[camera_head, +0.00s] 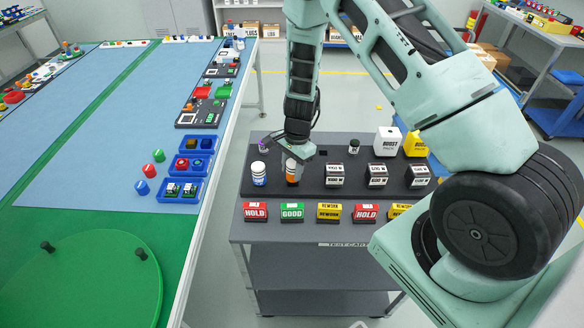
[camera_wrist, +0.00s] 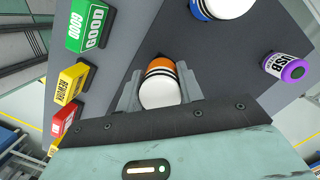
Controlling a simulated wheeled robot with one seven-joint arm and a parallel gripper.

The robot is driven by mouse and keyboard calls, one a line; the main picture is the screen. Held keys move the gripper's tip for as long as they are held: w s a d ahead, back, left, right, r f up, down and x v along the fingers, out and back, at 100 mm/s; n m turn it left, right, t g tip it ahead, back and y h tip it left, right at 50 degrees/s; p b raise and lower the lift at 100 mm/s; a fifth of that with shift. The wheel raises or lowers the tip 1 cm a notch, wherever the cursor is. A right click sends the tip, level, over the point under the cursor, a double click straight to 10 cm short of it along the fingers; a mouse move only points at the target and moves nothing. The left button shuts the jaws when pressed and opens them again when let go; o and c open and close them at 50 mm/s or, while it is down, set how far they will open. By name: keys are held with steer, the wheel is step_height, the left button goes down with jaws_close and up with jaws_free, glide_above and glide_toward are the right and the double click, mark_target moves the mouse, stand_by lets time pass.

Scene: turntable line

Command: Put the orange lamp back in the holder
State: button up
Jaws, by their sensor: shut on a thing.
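The orange lamp (camera_head: 291,176) has a white cap and an orange body. It stands on the dark holder board (camera_head: 313,187) on the grey cart, near its left end. My gripper (camera_head: 291,163) is above it with its fingers on either side of it. In the wrist view the lamp (camera_wrist: 161,83) is between the two fingers of my gripper (camera_wrist: 160,95). The fingers hide part of its sides. I cannot tell whether its base is seated in a socket or just above the board.
A blue-and-white lamp (camera_head: 259,174) stands just left, and a purple-topped USB piece (camera_wrist: 288,68) stands behind it. Black-and-white blocks (camera_head: 334,175) stand to the right. The blue-topped table (camera_head: 100,130) is left.

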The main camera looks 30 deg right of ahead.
steer(key=shift+f+b, duration=0.55)
steer(key=shift+f, duration=0.2)
steer(key=o, duration=1.1)
steer(key=shift+o, duration=0.2)
step_height(320, 180, up, 17)
steer(key=d+b, duration=0.2)
steer(key=b, duration=0.1)
steer(key=shift+w+d, duration=0.25)
steer(key=shift+d, duration=0.05)
steer(key=s+a+r+n+b, duration=0.35)
steer(key=s+a+n, duration=1)
steer(key=a, duration=0.45)
steer(key=s+a+n+h, duration=0.1)
steer(key=s+a+n, duration=0.3)
steer(key=s+n, duration=0.6)
steer(key=s+b, duration=0.1)
steer(key=s, duration=0.3)
steer(key=shift+s, duration=0.35)
